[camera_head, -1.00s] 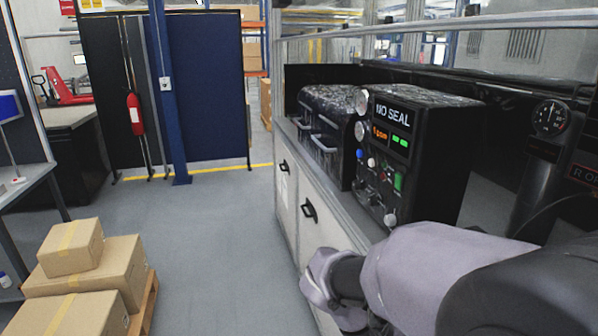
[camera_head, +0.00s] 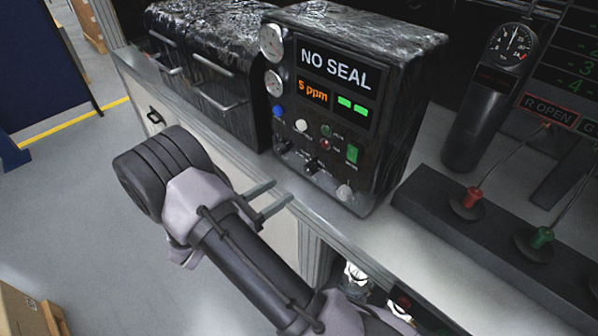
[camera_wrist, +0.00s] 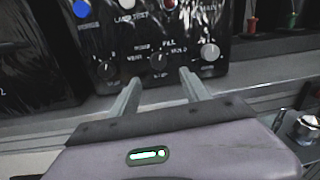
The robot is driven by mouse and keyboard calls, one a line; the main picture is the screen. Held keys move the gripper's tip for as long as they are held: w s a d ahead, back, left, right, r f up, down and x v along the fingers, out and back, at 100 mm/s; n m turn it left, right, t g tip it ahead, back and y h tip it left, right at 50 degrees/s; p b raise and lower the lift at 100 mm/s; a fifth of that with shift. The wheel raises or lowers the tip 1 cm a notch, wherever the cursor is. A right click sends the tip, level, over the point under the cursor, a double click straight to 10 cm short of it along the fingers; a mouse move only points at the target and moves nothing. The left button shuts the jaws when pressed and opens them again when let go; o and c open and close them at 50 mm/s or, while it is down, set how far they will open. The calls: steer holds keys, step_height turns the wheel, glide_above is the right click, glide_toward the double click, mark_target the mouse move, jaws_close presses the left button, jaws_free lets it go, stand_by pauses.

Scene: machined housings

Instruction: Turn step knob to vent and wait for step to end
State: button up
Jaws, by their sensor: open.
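The control box (camera_head: 400,120) has a black front with a screen reading NO SEAL, an orange 5 ppm readout and green bars. Low on it sit a left black knob (camera_head: 283,146), a middle black knob (camera_head: 311,167) and a pale knob (camera_head: 344,192). In the wrist view the middle knob (camera_wrist: 159,61) has several labels around it, too blurred to read surely; it looks like the step knob. Its pointer setting is unclear. My gripper (camera_head: 284,191) is open and empty, in front of and below the knobs. In the wrist view its fingertips (camera_wrist: 160,73) straddle the middle knob's line, apparently short of it.
A dark case with handles (camera_head: 215,85) stands left of the box. A gauge post (camera_head: 490,90) and a base with red (camera_head: 472,197) and green (camera_head: 542,237) levers stand to the right. The pale bench top (camera_head: 385,235) is bare before the box.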

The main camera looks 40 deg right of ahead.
mark_target(307, 172)
steer(key=d, duration=0.9)
steer(key=shift+w+d+b, duration=0.2)
steer(key=shift+d+b, duration=0.2)
steer(key=shift+c, duration=0.2)
jaws_close()
